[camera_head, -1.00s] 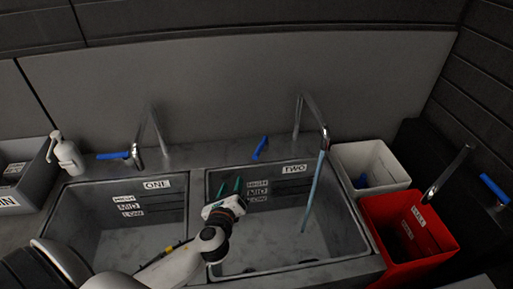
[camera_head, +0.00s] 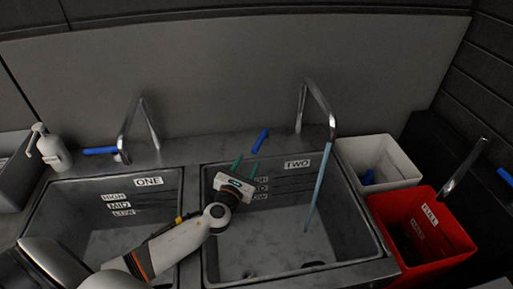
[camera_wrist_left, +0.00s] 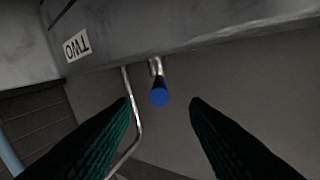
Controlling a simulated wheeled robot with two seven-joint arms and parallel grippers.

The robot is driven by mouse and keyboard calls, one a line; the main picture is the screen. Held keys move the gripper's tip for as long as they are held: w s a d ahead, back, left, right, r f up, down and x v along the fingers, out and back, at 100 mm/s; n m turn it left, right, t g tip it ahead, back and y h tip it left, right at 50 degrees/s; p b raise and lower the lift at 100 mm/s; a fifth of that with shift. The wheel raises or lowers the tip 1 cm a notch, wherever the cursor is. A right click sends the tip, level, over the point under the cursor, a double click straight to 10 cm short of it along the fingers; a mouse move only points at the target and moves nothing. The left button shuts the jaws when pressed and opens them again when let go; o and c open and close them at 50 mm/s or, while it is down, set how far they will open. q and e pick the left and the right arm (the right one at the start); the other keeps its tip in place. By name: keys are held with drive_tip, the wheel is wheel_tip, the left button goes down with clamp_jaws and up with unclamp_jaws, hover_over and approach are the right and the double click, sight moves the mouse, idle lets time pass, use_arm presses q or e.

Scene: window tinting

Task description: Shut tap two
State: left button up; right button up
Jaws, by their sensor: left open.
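Tap two has a tall bent chrome spout (camera_head: 318,100) behind the right basin, with a stream of water (camera_head: 318,190) falling from it into the basin. Its blue lever handle (camera_head: 260,141) stands on the counter left of the spout. In the left wrist view the blue handle end (camera_wrist_left: 159,97) lies between and beyond the fingers, untouched. My left gripper (camera_head: 245,166) is open and empty over the back of the right basin, just short of the handle. It also shows in the left wrist view (camera_wrist_left: 162,108). My right gripper is not in view.
The left basin (camera_head: 60,215) is labelled ONE and has its own spout (camera_head: 131,125) and blue handle (camera_head: 101,150). A white soap bottle (camera_head: 51,148) stands at left. A white bin (camera_head: 397,171) and a red bin (camera_head: 440,257) stand right of the basins.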

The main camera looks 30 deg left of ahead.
sight(257, 147)
use_arm(q)
drive_tip(key=w, duration=0.5)
drive_tip(key=w+a, duration=0.1)
drive_tip(key=w, duration=0.2)
drive_tip(key=shift+w, duration=0.2)
clamp_jaws()
